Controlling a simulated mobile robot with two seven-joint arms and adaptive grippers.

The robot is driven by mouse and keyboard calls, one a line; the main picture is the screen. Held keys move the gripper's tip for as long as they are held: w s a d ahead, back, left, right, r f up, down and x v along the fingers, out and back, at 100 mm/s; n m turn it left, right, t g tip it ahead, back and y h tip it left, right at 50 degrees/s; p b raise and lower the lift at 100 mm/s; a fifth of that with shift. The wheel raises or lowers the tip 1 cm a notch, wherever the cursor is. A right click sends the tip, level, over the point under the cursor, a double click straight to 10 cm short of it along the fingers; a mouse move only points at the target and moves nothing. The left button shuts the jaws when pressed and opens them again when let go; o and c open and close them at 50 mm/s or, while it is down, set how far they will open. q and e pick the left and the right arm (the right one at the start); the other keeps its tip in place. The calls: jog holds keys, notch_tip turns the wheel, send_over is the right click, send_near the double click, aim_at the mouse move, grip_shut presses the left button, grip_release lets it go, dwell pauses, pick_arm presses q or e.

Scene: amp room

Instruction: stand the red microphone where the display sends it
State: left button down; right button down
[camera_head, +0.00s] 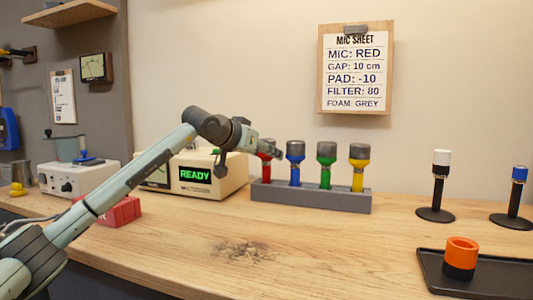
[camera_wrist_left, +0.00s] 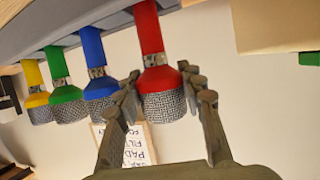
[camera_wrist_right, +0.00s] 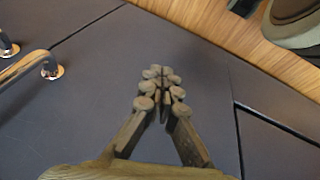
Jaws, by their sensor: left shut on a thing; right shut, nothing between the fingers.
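The red microphone (camera_head: 265,168) stands upright at the left end of the grey rack (camera_head: 312,197). My left gripper (camera_head: 279,155) is at its head. In the left wrist view the fingers (camera_wrist_left: 162,85) are shut on the red microphone (camera_wrist_left: 160,95) just around its collar. Blue (camera_head: 295,165), green (camera_head: 326,165) and yellow (camera_head: 359,170) microphones stand beside it in the rack. The display (camera_head: 195,174) on the cream box reads READY in green. My right gripper (camera_wrist_right: 158,98) is shut and empty in the right wrist view, over a dark grey panel.
The wall sheet (camera_head: 354,75) reads MIC: RED, GAP: 10 cm, PAD: -10, FILTER: 80, FOAM: GREY. White-topped (camera_head: 437,185) and blue-topped (camera_head: 515,190) black stands are at right. A black tray (camera_head: 490,288) holds an orange and black cup (camera_head: 460,257).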

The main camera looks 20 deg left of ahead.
pick_arm(q)
jog(key=c, duration=0.9)
grip_release()
jog(key=shift+r, duration=0.1)
jog(key=shift+o, duration=0.2)
jog(key=v, duration=1.2)
jog(key=shift+s, duration=0.15)
